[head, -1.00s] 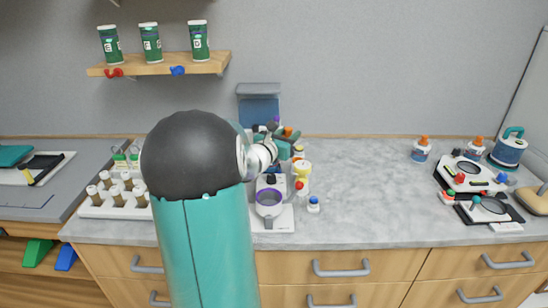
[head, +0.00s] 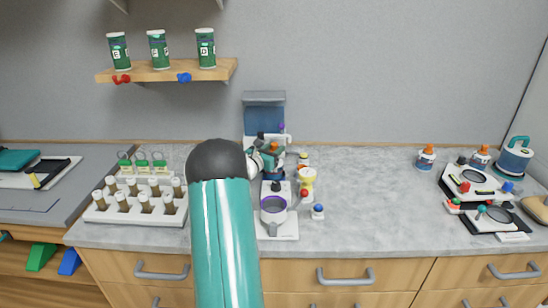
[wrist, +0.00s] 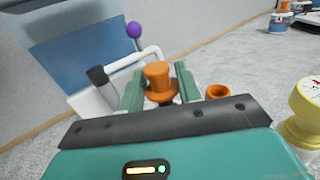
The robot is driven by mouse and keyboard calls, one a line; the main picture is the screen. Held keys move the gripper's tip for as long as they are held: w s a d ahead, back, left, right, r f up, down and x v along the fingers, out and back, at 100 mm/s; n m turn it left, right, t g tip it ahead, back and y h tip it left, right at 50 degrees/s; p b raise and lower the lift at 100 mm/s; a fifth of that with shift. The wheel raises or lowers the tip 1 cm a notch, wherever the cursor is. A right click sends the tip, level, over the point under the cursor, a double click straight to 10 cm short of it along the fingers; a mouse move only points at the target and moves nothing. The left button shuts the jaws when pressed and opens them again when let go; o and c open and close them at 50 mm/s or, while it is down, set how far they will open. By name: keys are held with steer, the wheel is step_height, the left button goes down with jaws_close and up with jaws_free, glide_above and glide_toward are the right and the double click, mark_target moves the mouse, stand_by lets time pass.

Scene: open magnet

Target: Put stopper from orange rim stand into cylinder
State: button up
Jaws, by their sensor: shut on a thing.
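My gripper (head: 270,156) is at the back of the counter, in front of the blue tank. In the wrist view its two teal fingers (wrist: 160,90) are shut on an orange stopper (wrist: 160,78), which stands upright between them. Its lower end is hidden behind the gripper body. An orange-rimmed stand (wrist: 218,92) is just right of the fingers, and its opening looks empty. I cannot make out the cylinder for certain; the arm and gripper hide part of this area.
The blue tank (head: 264,107) stands close behind the gripper. A yellow-topped item (head: 307,178) is close on the right. A purple-rimmed cup (head: 273,205) on a white plate is in front. A vial rack (head: 95,214) stands left. The counter right of centre is clear.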

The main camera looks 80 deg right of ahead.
steer(key=shift+d+f, duration=0.1)
steer(key=shift+f, duration=1.55)
steer(key=o, duration=1)
steer(key=shift+f, duration=0.15)
steer(key=shift+w, duration=0.15)
steer(key=v, duration=1.2)
